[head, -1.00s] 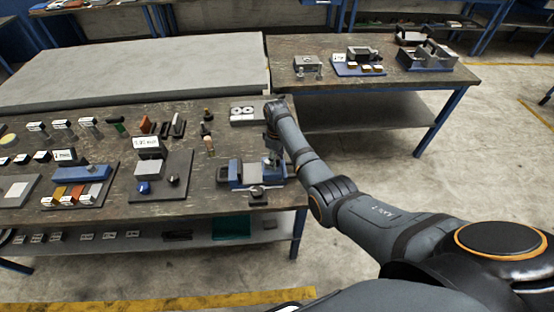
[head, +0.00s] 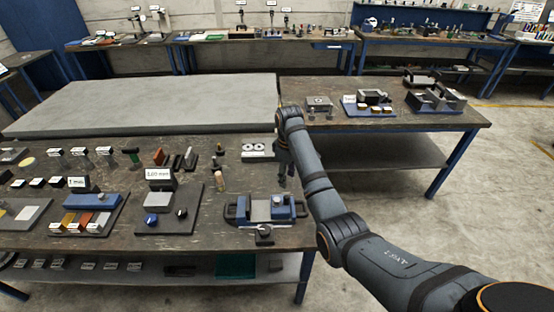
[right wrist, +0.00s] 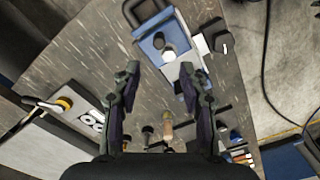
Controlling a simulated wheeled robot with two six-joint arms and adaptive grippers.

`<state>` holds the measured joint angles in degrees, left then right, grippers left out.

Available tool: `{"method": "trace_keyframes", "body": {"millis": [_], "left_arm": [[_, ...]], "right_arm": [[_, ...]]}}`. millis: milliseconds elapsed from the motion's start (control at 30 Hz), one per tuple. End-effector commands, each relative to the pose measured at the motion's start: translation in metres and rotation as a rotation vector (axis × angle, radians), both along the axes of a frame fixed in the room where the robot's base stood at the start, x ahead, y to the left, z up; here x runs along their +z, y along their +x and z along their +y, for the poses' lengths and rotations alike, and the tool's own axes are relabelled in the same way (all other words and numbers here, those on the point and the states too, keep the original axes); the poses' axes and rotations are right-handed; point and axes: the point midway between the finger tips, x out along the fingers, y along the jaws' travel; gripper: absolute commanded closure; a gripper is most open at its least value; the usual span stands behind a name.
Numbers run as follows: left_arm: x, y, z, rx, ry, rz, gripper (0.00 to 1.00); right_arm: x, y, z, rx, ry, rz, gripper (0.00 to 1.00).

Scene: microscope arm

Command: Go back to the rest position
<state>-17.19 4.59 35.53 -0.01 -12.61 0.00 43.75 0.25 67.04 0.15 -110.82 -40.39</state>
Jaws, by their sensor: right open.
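My right gripper (head: 284,178) hangs over the workbench just behind the blue vise (head: 265,208), apart from it, with nothing in it. In the right wrist view its two fingers (right wrist: 160,72) are spread and empty, and the vise (right wrist: 170,50) shows beyond the fingertips. My right arm reaches in from the lower right of the head view and partly covers the bench's right edge. My left gripper is not in view.
The workbench (head: 120,243) bears a plate with two white rings (head: 259,149), small bottles, a dark plate with blue and black knobs (head: 165,222), and colored blocks. A second table (head: 460,117) stands at the right back. The floor (head: 400,222) at right is clear.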

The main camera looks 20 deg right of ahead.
Motion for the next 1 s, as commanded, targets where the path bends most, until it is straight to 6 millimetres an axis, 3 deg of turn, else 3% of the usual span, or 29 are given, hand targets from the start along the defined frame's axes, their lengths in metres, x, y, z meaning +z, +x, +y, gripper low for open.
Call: {"method": "trace_keyframes", "body": {"millis": [167, 267, 400, 533, 700, 1000], "left_arm": [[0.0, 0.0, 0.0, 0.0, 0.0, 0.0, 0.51], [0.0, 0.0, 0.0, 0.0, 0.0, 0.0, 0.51], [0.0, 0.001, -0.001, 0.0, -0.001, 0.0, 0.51], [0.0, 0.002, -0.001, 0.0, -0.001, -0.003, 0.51], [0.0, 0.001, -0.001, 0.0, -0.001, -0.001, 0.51], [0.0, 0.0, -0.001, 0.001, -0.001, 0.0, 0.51]], "right_arm": [[-0.006, -0.003, -0.001, -0.01, -0.002, -0.003, 0.57], [-0.031, -0.021, -0.006, -0.066, -0.009, -0.021, 0.57], [-0.081, -0.079, -0.019, -0.216, -0.028, -0.089, 0.57], [-0.104, -0.142, -0.027, -0.352, -0.035, -0.165, 0.57], [-0.106, -0.199, -0.029, -0.457, -0.027, -0.231, 0.57], [-0.087, -0.265, -0.025, -0.564, 0.003, -0.303, 0.57]]}}
